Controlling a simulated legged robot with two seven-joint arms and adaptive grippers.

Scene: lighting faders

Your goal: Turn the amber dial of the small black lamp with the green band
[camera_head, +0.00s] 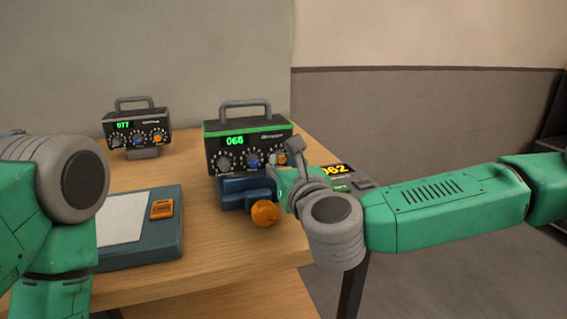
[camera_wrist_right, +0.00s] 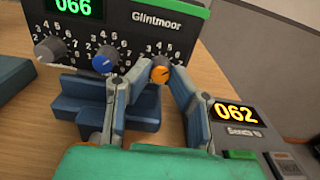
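The small black lamp (camera_head: 222,140) with the green band stands on the desk, its display lit green at 066. Its face has a grey dial (camera_wrist_right: 47,50), a blue dial (camera_wrist_right: 105,59) and an amber dial (camera_wrist_right: 160,72) in a row. My right gripper (camera_wrist_right: 157,73) is in front of the lamp, its fingers apart on either side of the amber dial. Whether the tips touch the dial is hard to tell. The gripper's arm partly covers the lamp's right side in the head view. My left arm shows at the left; its gripper is out of view.
Another black lamp (camera_head: 118,135), reading 077, stands farther back left. A blue stepped block (camera_head: 236,193) sits below the near lamp. A device with an amber 062 display (camera_wrist_right: 235,112) is close at right. A blue tray (camera_head: 140,251) with paper lies front left.

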